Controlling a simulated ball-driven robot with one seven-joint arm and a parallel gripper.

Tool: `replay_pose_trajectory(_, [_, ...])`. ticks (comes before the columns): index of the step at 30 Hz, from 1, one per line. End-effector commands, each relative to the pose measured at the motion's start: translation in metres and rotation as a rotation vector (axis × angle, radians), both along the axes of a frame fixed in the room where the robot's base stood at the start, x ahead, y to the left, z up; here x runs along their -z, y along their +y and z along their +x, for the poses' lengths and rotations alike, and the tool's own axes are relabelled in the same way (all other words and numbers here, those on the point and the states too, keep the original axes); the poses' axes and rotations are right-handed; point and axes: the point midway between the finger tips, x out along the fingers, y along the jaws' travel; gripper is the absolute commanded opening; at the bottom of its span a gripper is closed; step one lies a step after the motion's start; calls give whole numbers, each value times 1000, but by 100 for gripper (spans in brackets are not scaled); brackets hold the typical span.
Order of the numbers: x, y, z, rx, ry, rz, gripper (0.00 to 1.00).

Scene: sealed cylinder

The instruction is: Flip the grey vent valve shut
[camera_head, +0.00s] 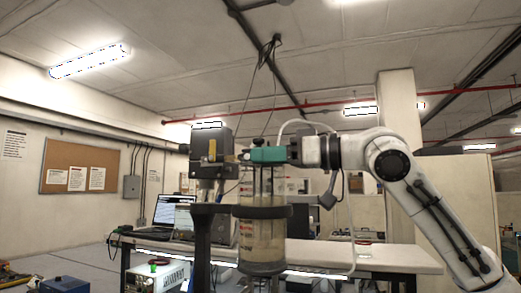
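The clear cylinder (262,240) stands upright near the middle, with pale contents low inside and a dark ring (262,212) around it. Rods rise from it to a green block (268,155) at the top. My gripper (292,152) comes in from the right at the height of this block, level and close against its right side. The fingers are too small and overlapped to tell whether they are open or touching anything. I cannot clearly make out the grey vent valve; small fittings show at the block's left end.
A dark grey unit (212,147) with a brass-coloured part stands just left of the green block. A white bench (380,257) runs behind, with a laptop (174,214) on its left. A white instrument (157,276) and a blue box (62,284) are at lower left.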

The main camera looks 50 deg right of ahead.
Motion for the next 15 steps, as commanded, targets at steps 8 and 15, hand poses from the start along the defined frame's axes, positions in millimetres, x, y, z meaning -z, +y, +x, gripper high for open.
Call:
replay_pose_trajectory(8, [0,5,14,0,0,-1,23])
replay_pose_trajectory(15, [0,5,14,0,0,-1,21])
